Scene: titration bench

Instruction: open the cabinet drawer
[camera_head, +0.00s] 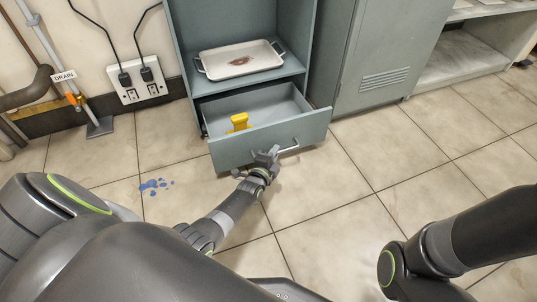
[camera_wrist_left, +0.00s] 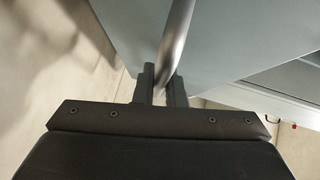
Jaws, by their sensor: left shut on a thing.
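The grey-blue cabinet drawer (camera_head: 270,138) stands well out from the cabinet (camera_head: 250,75), and its inside shows. A yellow object (camera_head: 238,122) lies in the drawer. My left gripper (camera_head: 271,155) is at the drawer front, shut on the drawer's metal handle (camera_head: 289,147). In the left wrist view the handle (camera_wrist_left: 176,45) runs as a round bar down between the two dark fingers of the gripper (camera_wrist_left: 161,84). My right arm comes in from the right in the head view, but its gripper is out of view.
A white tray (camera_head: 240,60) with a brown patch sits on the shelf above the drawer. Blue spots (camera_head: 154,186) mark the tiled floor at the left. A drain pipe (camera_head: 60,62) and wall outlet (camera_head: 137,83) are at the left. The floor right of the drawer is clear.

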